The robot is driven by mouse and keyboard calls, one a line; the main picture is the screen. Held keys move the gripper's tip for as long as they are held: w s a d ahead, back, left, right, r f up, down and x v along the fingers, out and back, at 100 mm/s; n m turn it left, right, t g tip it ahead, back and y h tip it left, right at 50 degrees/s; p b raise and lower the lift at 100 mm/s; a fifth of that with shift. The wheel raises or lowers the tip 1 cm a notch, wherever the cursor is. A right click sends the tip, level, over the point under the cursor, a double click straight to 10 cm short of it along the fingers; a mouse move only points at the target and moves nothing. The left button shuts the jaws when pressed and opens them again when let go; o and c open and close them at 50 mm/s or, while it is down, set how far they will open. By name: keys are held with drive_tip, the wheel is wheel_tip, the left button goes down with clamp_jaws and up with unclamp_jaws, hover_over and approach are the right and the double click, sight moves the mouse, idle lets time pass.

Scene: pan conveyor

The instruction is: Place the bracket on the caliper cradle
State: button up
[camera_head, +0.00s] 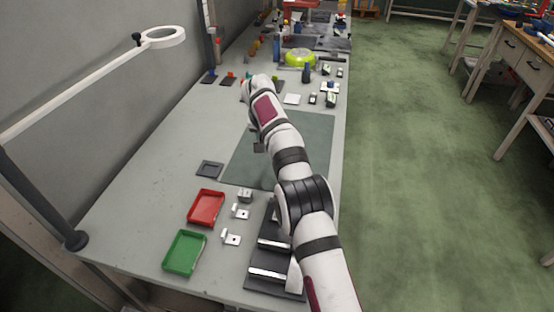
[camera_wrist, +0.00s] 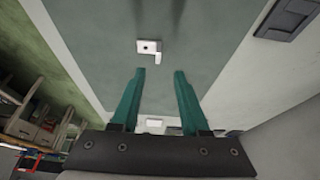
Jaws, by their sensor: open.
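A small pale metal bracket (camera_wrist: 149,47) with a hole and a bent tab lies on the grey-green mat in the wrist view, beyond my fingertips. My arm hides that spot in the head view. My gripper (camera_wrist: 160,72) is open, its two green fingers apart with nothing between the tips. In the head view my arm reaches over the mat (camera_head: 238,160) and mostly hides the gripper. A dark square holder (camera_head: 210,169) with a recess lies left of the mat; it also shows in the wrist view (camera_wrist: 285,18). I cannot tell whether it is the caliper cradle.
A red tray (camera_head: 191,208) and a green tray (camera_head: 168,253) lie at the near left. Small metal parts (camera_head: 240,211) lie beside them. A dark fixture with silver bars (camera_head: 268,272) stands under my arm. Several objects, including a lime-green round one (camera_head: 300,57), crowd the far end.

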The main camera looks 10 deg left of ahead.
drive_tip(key=x, duration=0.5)
drive_tip(key=shift+s+d+f, duration=0.15)
drive_tip(key=shift+s+f, duration=0.05)
drive_tip(key=shift+f, duration=0.35)
clamp_jaws()
